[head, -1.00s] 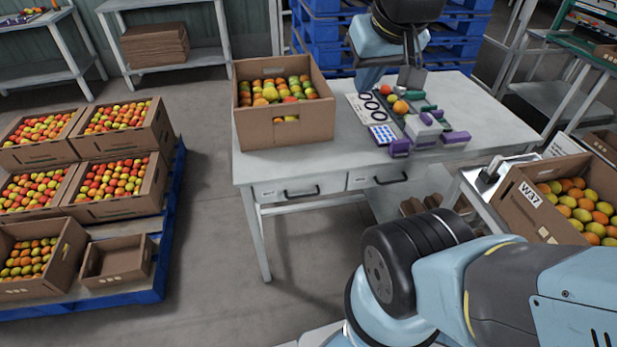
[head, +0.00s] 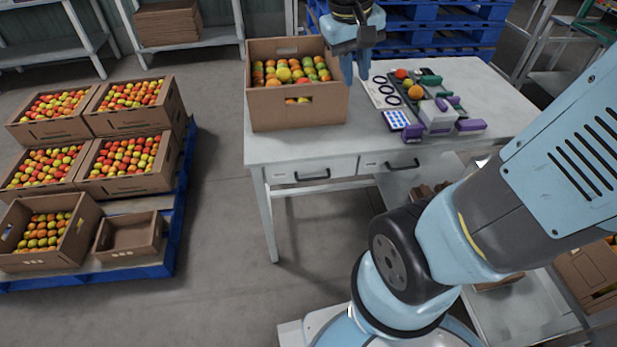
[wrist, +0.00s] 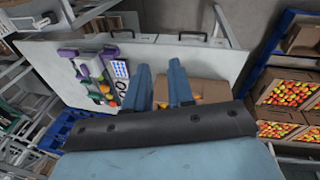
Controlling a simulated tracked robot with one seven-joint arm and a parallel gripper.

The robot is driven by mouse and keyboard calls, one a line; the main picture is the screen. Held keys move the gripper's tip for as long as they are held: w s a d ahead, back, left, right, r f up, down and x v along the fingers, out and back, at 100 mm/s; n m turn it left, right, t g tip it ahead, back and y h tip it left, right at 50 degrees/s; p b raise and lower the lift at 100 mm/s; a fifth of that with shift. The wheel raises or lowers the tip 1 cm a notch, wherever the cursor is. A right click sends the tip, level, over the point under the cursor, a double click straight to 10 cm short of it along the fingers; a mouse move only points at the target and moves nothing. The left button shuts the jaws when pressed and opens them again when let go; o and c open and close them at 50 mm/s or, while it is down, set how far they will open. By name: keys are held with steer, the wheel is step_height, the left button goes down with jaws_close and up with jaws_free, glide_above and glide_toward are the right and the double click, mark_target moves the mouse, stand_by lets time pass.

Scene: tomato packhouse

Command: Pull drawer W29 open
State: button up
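Two white drawers sit side by side under the table top: a left drawer (head: 284,178) with a dark bar handle (head: 312,176) and a right drawer (head: 372,162) with a similar handle (head: 402,165). Both look shut. Their small labels are too small to read, so I cannot tell which is W29. Both handles also show at the top of the wrist view, the left drawer's (wrist: 193,36) and the right drawer's (wrist: 119,34). My gripper (head: 355,70) is above the table, beside the tomato box and away from both handles. Its fingers (wrist: 160,68) are apart, with nothing held between them.
A cardboard tomato box (head: 298,112) stands on the table's left end. Ring cards (head: 383,92), loose tomatoes and purple-and-white items (head: 438,117) lie right of it. The floor before the left drawer is clear.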

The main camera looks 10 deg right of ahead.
steer(key=w+a+f+n+g+h, duration=0.1)
steer(key=w+a+f+g+h, duration=0.25)
steer(key=w+f, duration=0.4)
steer(key=n+h, duration=0.2)
steer(key=h, duration=0.3)
glide_above(309, 180)
steer(key=s+a, duration=0.2)
steer(key=a, duration=0.2)
step_height(309, 180, down, 12)
steer(key=a+f+n+t+h, duration=0.2)
steer(key=a+f+n+t, duration=0.15)
steer(key=f, duration=0.85)
steer(key=a+f+n+t+h, duration=0.2)
steer(key=a+f, duration=0.3)
steer(key=f, duration=0.6)
steer(key=shift+t, duration=0.3)
steer(key=x, duration=1.3)
steer(key=shift+s+d+f, duration=0.15)
steer(key=shift+s+d, duration=0.1)
steer(key=shift+d, duration=0.05)
steer(key=shift+c, duration=0.2)
jaws_close()
